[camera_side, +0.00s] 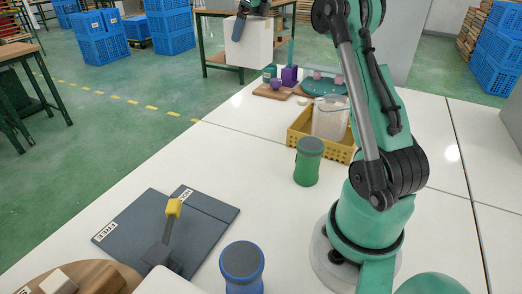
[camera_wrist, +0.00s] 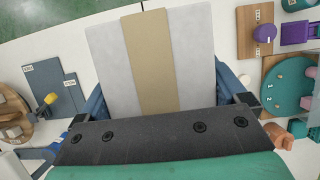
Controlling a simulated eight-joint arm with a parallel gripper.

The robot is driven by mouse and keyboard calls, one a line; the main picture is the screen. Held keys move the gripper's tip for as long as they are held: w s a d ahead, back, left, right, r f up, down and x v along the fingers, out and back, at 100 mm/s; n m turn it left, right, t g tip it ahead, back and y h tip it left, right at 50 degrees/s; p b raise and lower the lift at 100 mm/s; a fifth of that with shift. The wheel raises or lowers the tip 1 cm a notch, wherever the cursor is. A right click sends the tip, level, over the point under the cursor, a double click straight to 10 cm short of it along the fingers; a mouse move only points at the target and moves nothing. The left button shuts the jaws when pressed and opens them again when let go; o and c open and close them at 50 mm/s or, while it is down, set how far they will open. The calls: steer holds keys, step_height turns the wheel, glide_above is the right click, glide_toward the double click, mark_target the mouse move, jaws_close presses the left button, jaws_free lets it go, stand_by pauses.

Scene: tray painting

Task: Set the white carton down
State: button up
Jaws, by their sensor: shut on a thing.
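The white carton (camera_side: 251,45) hangs in the air at the top of the side view, beyond the far left edge of the white table as pictured. In the wrist view the carton (camera_wrist: 108,65) fills the middle, with a tan tape stripe down its face. My gripper (camera_side: 246,30) is shut on the carton, with a dark blue finger on its near face. In the wrist view blue finger parts show at both sides of it. The carton's underside and its height above any surface are hard to tell.
The white table (camera_side: 240,165) has a clear middle. On it are dark grey labelled mats (camera_side: 128,222) with a yellow-tipped tool, a green jar (camera_side: 308,162), a blue jar (camera_side: 242,262), a yellow crate (camera_side: 300,132), a wooden board (camera_side: 268,93) and a round teal tray (camera_side: 322,90).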

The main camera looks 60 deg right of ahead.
step_height(320, 180, down, 19)
steer(key=shift+a+r, duration=0.1)
stand_by(0.3)
steer(key=o, duration=1.2)
steer(key=shift+o, duration=0.2)
